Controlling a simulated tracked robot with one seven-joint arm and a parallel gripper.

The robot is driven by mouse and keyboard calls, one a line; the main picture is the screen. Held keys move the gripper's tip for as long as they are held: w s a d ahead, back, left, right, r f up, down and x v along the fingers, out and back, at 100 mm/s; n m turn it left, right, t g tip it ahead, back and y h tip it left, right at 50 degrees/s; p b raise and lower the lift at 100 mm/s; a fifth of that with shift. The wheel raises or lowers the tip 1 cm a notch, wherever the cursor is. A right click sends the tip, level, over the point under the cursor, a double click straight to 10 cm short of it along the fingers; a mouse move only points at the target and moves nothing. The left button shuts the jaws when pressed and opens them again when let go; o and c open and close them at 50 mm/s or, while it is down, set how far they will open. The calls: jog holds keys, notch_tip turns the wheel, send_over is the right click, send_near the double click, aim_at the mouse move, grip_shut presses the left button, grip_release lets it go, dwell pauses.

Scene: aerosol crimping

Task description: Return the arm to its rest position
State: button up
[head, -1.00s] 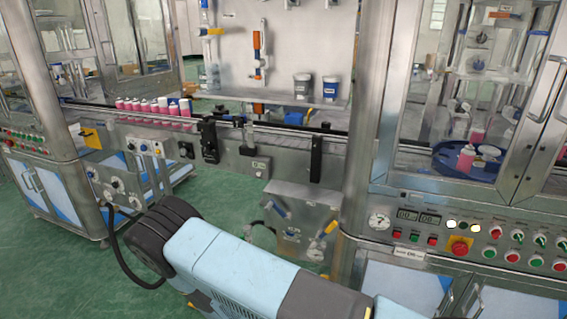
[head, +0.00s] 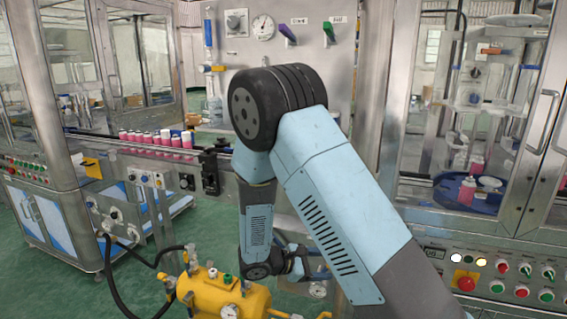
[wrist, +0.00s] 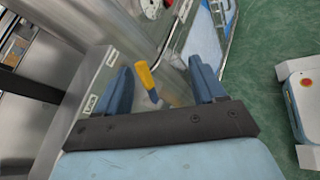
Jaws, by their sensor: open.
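My gripper (head: 318,263) hangs low in the middle of the head view, at the end of my folded light-blue arm, and points to the right. The black elbow joint is raised high in front of the back panel. In the wrist view my gripper (wrist: 163,84) has its two blue fingers wide apart with nothing held between them. A yellow-handled lever (wrist: 146,76) shows in the gap between the fingers; I cannot tell how far beyond them it is.
A yellow tank (head: 222,298) with fittings and hoses stands low, left of my gripper. Pink bottles (head: 157,140) line the conveyor at left. A control panel (head: 500,275) with buttons and a glazed cabinet (head: 478,110) stand at right.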

jog(key=s+d+r+m+g+y, duration=0.35)
jog(key=d+r+m, duration=0.3)
jog(key=r, duration=0.45)
jog(key=s+d+r+m+t+y, duration=0.2)
jog(key=s+d+r+m+y, duration=0.1)
jog(key=s+r, duration=0.7)
jog(key=s+d+r+m+t+y, duration=0.2)
jog(key=s+r+m+y, duration=0.4)
jog(key=s+r, duration=0.4)
jog(key=shift+d+m+t, duration=0.35)
jog(key=shift+d+m, duration=0.4)
jog(key=shift+y, duration=0.25)
